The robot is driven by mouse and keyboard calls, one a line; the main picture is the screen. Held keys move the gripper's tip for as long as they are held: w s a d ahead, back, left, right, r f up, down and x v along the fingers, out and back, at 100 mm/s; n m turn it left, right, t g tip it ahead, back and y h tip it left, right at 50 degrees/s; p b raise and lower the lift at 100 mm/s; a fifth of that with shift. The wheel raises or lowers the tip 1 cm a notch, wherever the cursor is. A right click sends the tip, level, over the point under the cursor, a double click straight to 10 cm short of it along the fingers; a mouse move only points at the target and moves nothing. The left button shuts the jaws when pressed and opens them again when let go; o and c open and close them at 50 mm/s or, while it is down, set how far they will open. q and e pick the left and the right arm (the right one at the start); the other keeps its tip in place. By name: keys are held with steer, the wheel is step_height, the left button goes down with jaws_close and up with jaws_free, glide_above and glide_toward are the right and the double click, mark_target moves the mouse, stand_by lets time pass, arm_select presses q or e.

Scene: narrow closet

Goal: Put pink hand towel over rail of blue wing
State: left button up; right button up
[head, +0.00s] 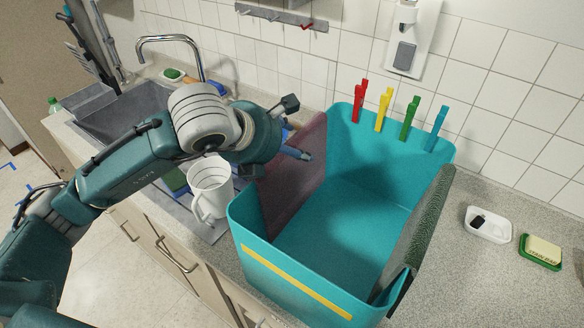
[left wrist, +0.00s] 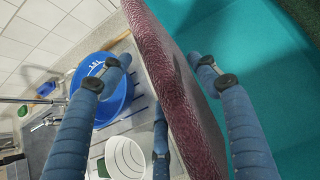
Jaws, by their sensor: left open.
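The pink hand towel (head: 290,175), dark pink and textured, hangs over the left wall of a teal bin (head: 300,278). In the left wrist view the towel (left wrist: 185,110) runs as a thick fold down the middle. My left gripper (head: 298,146) is at the towel's upper edge. In the left wrist view my left gripper (left wrist: 160,66) is open, with blue fingers on both sides of the fold. I cannot tell whether they touch it. I cannot make out a blue wing or its rail for certain. My right gripper is not in view.
A dark green towel (head: 425,220) hangs over the bin's right wall. Red, yellow, green and blue pegs stand on its back rim. A white jug (head: 209,190) stands close left of the bin. A sink (head: 120,105), soap dish (head: 488,224) and sponge (head: 541,250) are on the counter.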

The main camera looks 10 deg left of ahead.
arm_select(q)
steer(key=shift+w+d+f, duration=0.15)
steer(key=shift+w+f, duration=0.1)
steer(key=shift+f, duration=0.1)
steer(key=shift+c, duration=0.5)
jaws_close()
steer(key=shift+r, duration=0.15)
